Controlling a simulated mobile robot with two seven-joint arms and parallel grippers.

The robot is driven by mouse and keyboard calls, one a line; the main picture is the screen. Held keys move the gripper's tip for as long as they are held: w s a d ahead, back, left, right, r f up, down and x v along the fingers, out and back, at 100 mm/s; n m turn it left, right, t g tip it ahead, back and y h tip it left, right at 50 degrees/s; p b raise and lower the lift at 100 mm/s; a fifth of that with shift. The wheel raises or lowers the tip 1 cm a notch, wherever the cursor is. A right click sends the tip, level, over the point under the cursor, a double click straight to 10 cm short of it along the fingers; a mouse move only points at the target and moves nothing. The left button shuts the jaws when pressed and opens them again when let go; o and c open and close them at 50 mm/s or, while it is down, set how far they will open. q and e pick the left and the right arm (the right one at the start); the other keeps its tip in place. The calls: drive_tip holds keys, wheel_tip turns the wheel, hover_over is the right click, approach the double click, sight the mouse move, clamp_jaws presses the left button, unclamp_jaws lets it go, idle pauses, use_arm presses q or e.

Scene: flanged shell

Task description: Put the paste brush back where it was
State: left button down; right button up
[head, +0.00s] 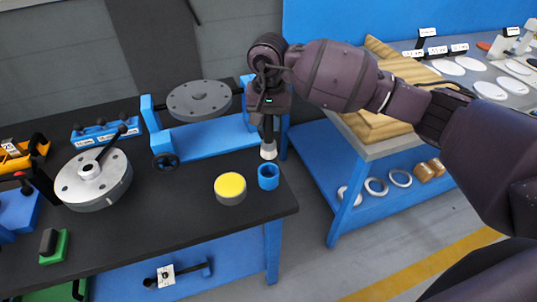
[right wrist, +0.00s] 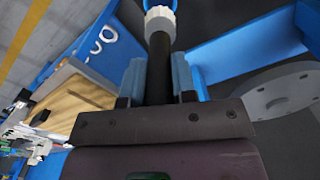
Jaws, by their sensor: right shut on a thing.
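The paste brush has a dark handle and a pale bristle end (head: 268,151). My right gripper (head: 268,118) is shut on its handle and holds it upright, bristles down, near the right end of the black-topped bench. In the right wrist view the dark handle (right wrist: 160,70) stands between the two fingers, with the pale end (right wrist: 160,25) beyond. A small blue cup (head: 268,176) stands just below the bristles in the head view. Part of its blue rim (right wrist: 160,4) shows past the bristles in the wrist view. The brush appears above the cup; the exact gap is unclear. My left gripper is out of view.
A yellow-topped tin (head: 230,188) stands left of the cup. A blue stand (head: 207,136) with a grey flanged disc (head: 199,100) is behind. A larger flanged shell (head: 93,183) sits left. The bench's right edge (head: 288,198) is close to the cup.

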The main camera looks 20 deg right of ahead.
sight(269, 155)
wheel_tip(269, 155, down, 11)
drive_tip(key=shift+f, duration=0.15)
idle(0.4)
drive_tip(key=shift+f, duration=0.15)
drive_tip(key=o, duration=0.9)
wheel_tip(269, 155, up, 12)
drive_tip(key=shift+r, duration=0.2)
